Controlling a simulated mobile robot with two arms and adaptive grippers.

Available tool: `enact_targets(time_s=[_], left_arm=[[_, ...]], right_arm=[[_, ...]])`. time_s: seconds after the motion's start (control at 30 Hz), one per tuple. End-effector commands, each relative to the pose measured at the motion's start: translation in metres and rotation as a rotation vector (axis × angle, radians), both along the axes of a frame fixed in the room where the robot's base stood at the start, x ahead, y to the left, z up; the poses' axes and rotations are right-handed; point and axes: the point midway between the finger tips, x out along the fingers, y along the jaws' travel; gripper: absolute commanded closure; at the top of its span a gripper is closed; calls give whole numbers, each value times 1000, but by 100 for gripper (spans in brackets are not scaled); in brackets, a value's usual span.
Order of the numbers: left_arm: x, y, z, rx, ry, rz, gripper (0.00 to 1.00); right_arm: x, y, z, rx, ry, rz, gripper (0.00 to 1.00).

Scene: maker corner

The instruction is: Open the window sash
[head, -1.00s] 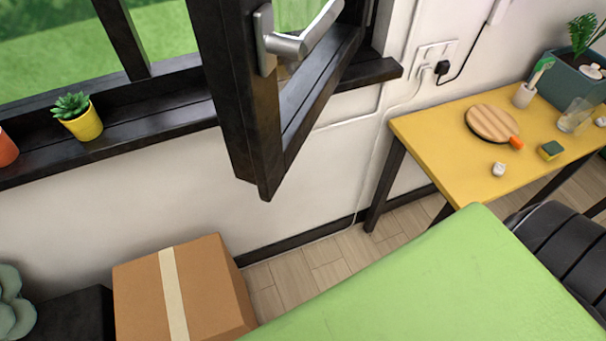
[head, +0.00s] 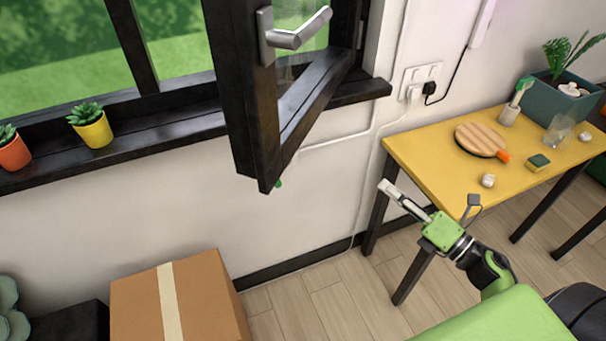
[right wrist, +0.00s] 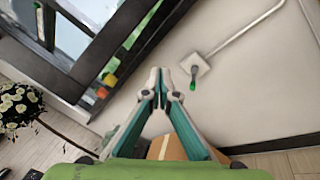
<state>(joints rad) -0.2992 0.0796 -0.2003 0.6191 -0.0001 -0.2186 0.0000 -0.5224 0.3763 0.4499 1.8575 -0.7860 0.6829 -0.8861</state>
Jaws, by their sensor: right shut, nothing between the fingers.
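The window sash (head: 262,150) is a dark-framed panel swung inward into the room, standing at an angle to the wall in the head view. Its silver lever handle (head: 290,35) sits high on the near upright and points to the right. My right gripper (head: 388,187) is right of the sash's lower corner, apart from it and below the handle. In the right wrist view the two fingertips (right wrist: 161,82) are together with nothing held, and dark window framing (right wrist: 85,75) lies at upper left. The handle cannot be made out there. My left gripper is not in view.
A yellow table (head: 425,165) with small items stands at right. Potted succulents, one in a yellow pot (head: 95,133), line the dark sill. A cardboard box (head: 205,295) is below the window. A green item (right wrist: 193,85) juts from a wall plate. Floor between box and table is clear.

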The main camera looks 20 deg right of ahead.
Motion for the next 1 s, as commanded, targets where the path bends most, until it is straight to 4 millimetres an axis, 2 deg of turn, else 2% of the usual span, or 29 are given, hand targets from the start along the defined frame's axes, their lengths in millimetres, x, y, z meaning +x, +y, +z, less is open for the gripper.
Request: enact_targets(time_s=[0.03, 0.1, 0.23, 0.37, 0.5, 0.67, 1.0], left_arm=[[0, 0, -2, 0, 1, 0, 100], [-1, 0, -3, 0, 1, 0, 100], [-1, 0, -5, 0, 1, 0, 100], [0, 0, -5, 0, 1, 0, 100], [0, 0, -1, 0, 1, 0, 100], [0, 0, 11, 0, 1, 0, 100], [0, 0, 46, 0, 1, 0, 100]], right_arm=[[-10, 20, 36, -166, -96, 76, 100], [-26, 46, 71, -372, -208, 167, 100], [-54, 84, 104, -661, -357, 292, 100], [-69, 102, 115, -805, -430, 354, 100], [-68, 110, 118, -835, -446, 368, 100], [-54, 125, 121, -830, -446, 367, 100], [-8, 172, 124, -826, -445, 362, 100]])
